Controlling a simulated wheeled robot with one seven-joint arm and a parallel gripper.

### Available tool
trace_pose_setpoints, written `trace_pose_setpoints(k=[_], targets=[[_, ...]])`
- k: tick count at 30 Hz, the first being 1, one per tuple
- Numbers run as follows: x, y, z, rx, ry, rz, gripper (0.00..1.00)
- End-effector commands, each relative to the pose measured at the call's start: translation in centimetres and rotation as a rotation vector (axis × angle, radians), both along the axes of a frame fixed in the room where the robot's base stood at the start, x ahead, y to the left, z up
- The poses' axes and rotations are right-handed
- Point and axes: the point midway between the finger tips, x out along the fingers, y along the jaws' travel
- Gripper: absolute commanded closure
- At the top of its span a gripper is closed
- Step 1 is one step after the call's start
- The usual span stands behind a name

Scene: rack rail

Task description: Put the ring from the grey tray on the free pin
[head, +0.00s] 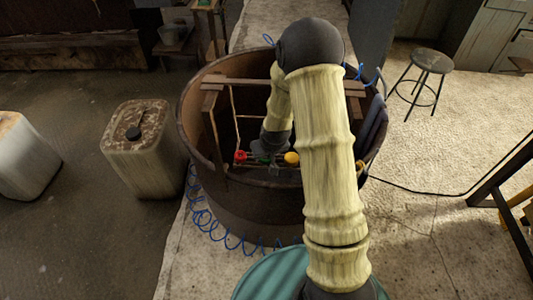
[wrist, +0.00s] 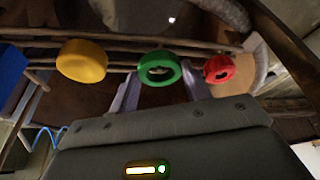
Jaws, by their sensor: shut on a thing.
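My gripper (wrist: 160,88) is inside the large rusty tub, with its fingers on either side of a green ring (wrist: 159,68) and shut on it. The green ring also shows small below my arm in the head view (head: 262,158). A yellow ring (wrist: 82,61) is to its left and a red ring (wrist: 219,69) to its right in the wrist view. In the head view the red ring (head: 240,155) is on the left and the yellow one (head: 292,158) on the right. I cannot make out the free pin or the grey tray.
The tub's rim (head: 187,115) surrounds my forearm. Wooden bars (head: 240,82) cross its top, and thin rails (wrist: 120,42) run behind the rings. A blue object (wrist: 12,72) is at the wrist view's left edge. A rusty-topped canister (head: 140,150) and a stool (head: 432,60) stand outside.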

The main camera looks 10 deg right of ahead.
Motion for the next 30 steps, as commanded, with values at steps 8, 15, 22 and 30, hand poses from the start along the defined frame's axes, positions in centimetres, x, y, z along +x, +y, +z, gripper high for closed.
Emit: trace_pose_setpoints(k=[8, 15, 22, 30], targets=[[0.00, 0.00, -0.74, 0.000, 0.000, 0.000, 0.75], [0.02, 0.00, -0.77, 0.000, -0.001, 0.000, 0.75], [0.01, 0.00, -0.76, 0.000, 0.000, 0.000, 0.50], [0.00, 0.00, -0.77, 0.000, 0.000, 0.000, 0.27]])
